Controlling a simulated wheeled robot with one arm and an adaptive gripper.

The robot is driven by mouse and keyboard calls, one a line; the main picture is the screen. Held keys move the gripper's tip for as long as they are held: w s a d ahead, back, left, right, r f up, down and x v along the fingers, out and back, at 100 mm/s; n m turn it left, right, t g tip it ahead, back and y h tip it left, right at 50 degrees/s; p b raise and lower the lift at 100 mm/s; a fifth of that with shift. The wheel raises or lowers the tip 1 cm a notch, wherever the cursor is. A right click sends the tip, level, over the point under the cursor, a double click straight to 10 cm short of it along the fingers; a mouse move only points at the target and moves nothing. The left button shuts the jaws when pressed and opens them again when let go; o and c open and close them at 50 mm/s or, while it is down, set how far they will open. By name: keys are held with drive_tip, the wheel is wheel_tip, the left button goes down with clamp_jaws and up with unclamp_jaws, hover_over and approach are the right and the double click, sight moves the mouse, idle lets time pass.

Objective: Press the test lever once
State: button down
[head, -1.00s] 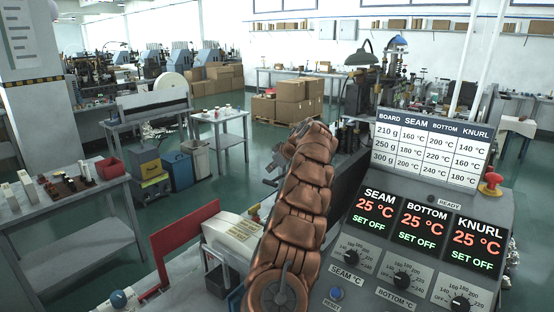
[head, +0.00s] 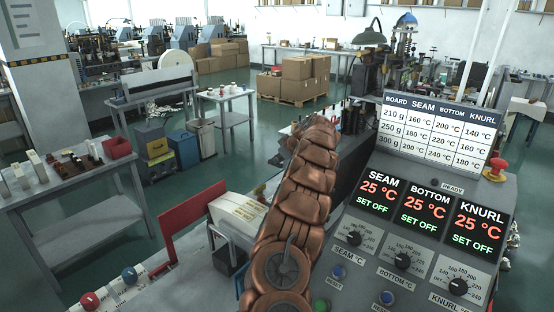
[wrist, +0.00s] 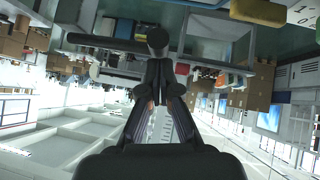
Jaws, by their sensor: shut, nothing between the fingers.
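My gripper (wrist: 157,68) shows in the wrist view with its dark fingers together and nothing between them. A dark round end (wrist: 157,38) shows just beyond the fingertips, beside a dark horizontal bar (wrist: 95,40); I cannot tell whether either belongs to the test lever or touches the fingers. In the head view my copper arm reaches up the middle, and the gripper is hidden beyond it. I cannot make out the test lever for sure in the head view.
The control panel (head: 345,215) with temperature displays, dials and buttons stands right of my arm. A red mushroom button (head: 496,167) is at its upper right. Open floor lies behind.

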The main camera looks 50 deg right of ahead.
drive_tip(key=shift+a+f+b, duration=0.1)
drive_tip(key=shift+f+b, duration=0.45)
drive_tip(key=shift+b, duration=0.4)
drive_tip(key=f+b, duration=0.1)
drive_tip(key=b, duration=0.2)
drive_tip(key=h+b, duration=0.1)
drive_tip(key=b, duration=0.3)
drive_tip(key=shift+a+f+n+h+b, duration=0.2)
drive_tip(key=shift+f+n+h+b, duration=0.1)
drive_tip(key=shift+f+n, duration=0.1)
drive_tip(key=f+h+b, duration=0.1)
drive_tip(key=b, duration=0.5)
drive_tip(key=shift+f+n, duration=0.2)
drive_tip(key=shift+n, duration=0.2)
drive_tip(key=shift+t, duration=0.3)
drive_tip(key=shift+r, duration=0.15)
drive_tip(key=shift+a+r, duration=0.15)
drive_tip(key=shift+r, duration=0.05)
drive_tip(key=w+a+r+b+v, duration=0.1)
drive_tip(key=b+v, duration=0.1)
drive_tip(key=v, duration=1)
drive_tip(key=shift+r, duration=0.4)
drive_tip(key=shift+w+a, duration=0.15)
drive_tip(key=shift+w, duration=0.05)
